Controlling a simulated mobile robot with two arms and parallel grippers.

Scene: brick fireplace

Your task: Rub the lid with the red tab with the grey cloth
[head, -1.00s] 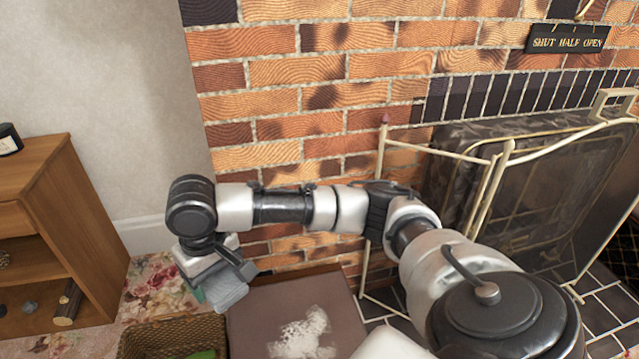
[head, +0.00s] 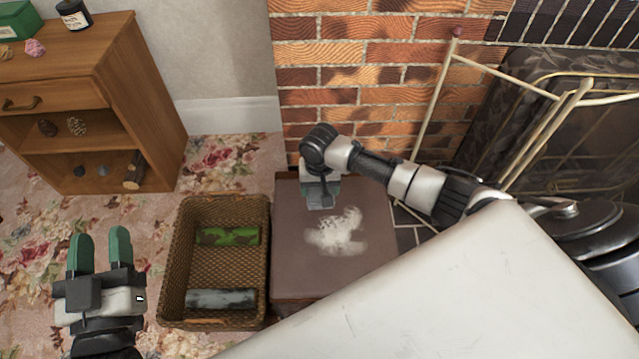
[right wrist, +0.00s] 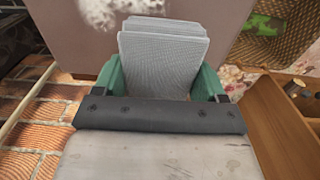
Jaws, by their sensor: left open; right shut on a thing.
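My right gripper (head: 321,188) is shut on the grey cloth (right wrist: 160,60), which hangs folded between its green fingers in the right wrist view. In the head view the cloth (head: 322,202) is at the back part of a brown lid (head: 300,270), behind a white powdery smudge (head: 338,232). I cannot tell whether the cloth touches the lid. The lid and smudge also show in the right wrist view. I see no red tab on this lid; its front right is hidden by my white body part. My left gripper (head: 100,248) is open and empty, left of the basket.
A wicker basket (head: 178,255) with a green camouflage roll (head: 228,236) and a grey roll (head: 221,299) stands left of the brown lid. A wooden cabinet (head: 125,75) is at the back left. A brass fire screen (head: 432,100) and brick wall (head: 350,75) are close behind.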

